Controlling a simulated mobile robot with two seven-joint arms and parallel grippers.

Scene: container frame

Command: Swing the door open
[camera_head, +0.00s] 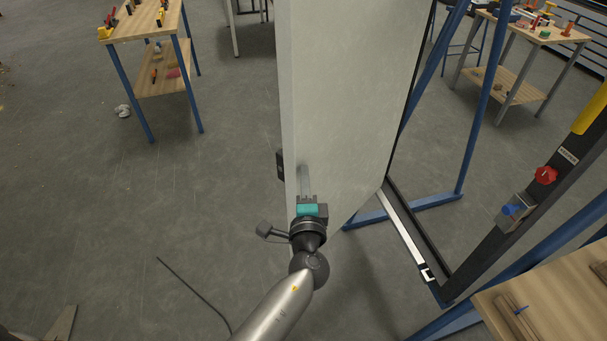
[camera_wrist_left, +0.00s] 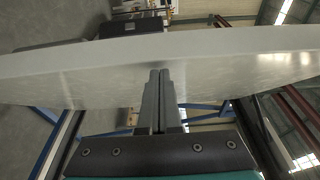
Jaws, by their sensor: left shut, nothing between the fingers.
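The door (camera_head: 355,90) is a pale grey panel standing swung out of its frame, its free edge toward me. It also spans the left wrist view (camera_wrist_left: 80,70). A dark handle part (camera_head: 281,165) sticks out on the far left side of the door, and a dark block shows beyond the door in the left wrist view (camera_wrist_left: 130,27). My left gripper (camera_head: 305,172) is shut and empty, its fingertips (camera_wrist_left: 160,76) at the door's near face, close to the free edge. I cannot tell whether they touch it. My right gripper is not in view.
The door frame's dark threshold (camera_head: 412,235) and blue supports (camera_head: 472,130) stand to the right. A wooden table (camera_head: 560,295) is at the lower right. Tables with tools stand at the upper left (camera_head: 150,22) and upper right (camera_head: 530,27). The floor left of the door is mostly clear.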

